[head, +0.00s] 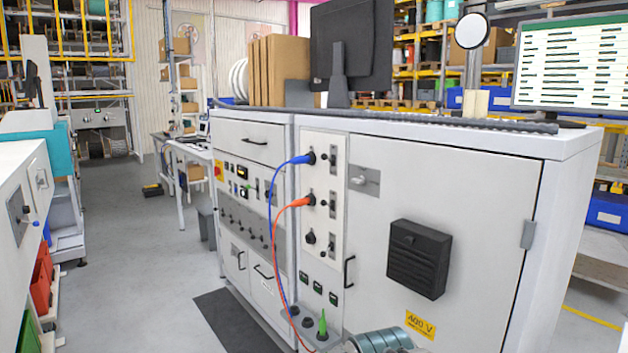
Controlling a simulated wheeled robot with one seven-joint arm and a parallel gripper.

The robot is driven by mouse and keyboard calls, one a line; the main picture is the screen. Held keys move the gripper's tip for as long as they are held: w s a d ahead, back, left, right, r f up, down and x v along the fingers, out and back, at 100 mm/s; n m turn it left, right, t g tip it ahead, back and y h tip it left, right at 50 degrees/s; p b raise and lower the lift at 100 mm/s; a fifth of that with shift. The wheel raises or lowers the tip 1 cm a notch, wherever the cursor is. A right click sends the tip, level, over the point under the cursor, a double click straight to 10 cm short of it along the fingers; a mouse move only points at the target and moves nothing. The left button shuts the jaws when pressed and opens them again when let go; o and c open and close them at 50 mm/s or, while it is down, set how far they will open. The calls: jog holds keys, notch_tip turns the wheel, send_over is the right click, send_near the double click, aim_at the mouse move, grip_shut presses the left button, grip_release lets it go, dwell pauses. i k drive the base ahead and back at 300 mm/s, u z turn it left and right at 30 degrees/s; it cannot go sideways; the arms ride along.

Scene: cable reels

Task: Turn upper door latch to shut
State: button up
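The upper door latch (365,181) is a small grey plate with a pale lever, at the upper left of the cabinet door (470,190). The lever looks roughly horizontal, but it is too small to tell its exact turn. The door is a large light-grey panel and looks flush with the cabinet front. A black upright handle (349,271) shows lower on its left side. My gripper does not show in this view, and nothing is seen touching the latch.
A blue cable (276,200) and an orange cable (273,240) hang from sockets just left of the door. A black vent box (419,260) juts from the door. A monitor (350,45) stands on top. Open floor (130,240) lies to the left.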

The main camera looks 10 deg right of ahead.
aim_at(361, 179)
jog(key=z, duration=0.25)
jog(key=i, duration=0.7)
jog(key=z, duration=0.5)
